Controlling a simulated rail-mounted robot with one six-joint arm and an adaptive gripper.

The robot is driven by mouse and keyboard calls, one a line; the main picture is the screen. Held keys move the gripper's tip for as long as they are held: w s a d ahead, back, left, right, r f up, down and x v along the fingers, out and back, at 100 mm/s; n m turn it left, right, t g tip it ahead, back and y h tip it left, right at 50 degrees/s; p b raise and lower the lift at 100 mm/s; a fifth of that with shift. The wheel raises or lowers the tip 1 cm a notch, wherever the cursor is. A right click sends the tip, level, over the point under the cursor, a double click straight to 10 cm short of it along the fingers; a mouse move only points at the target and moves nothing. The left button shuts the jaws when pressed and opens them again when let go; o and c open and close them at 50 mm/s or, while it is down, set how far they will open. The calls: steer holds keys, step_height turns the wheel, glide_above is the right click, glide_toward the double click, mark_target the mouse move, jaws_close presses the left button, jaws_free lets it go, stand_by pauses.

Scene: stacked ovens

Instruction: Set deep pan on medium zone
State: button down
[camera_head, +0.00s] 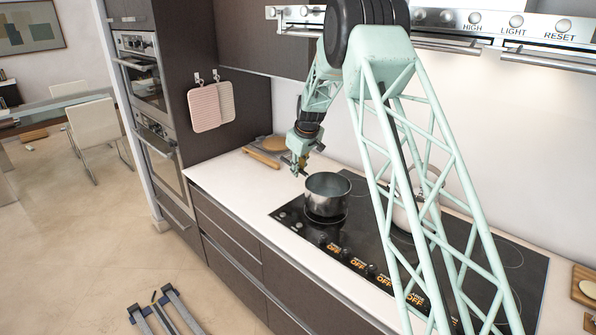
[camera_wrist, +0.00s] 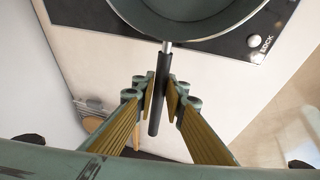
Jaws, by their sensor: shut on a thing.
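The deep pan (camera_head: 327,197) is a round steel pot with a dark interior, upright over the left end of the black cooktop (camera_head: 295,213). I cannot tell whether its base touches the glass. My gripper (camera_head: 298,168) is at the pan's far-left side. In the wrist view, my gripper (camera_wrist: 161,95) is shut on the pan's dark straight handle (camera_wrist: 158,98), one finger on each side. The pan's rim and inside (camera_wrist: 190,22) fill the top of that view. The medium zone's marking cannot be made out.
A light-coloured pot (camera_head: 408,212) stands on the cooktop, partly behind my arm's lattice link. Knobs marked OFF (camera_head: 333,247) line the front edge. Wooden boards (camera_head: 268,147) lie on the counter at the left. Range-hood controls (camera_head: 490,22) are above.

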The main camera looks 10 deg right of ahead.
steer(key=shift+w+r, duration=0.1)
steer(key=shift+w, duration=0.05)
steer(key=shift+w, duration=0.25)
steer(key=shift+f, duration=1.75)
steer(key=c, duration=2.6)
jaws_free()
steer(key=shift+s+f, duration=0.1)
steer(key=shift+c, duration=0.2)
steer(key=shift+s+r, duration=0.1)
steer(key=shift+r, duration=0.1)
steer(key=v, duration=0.7)
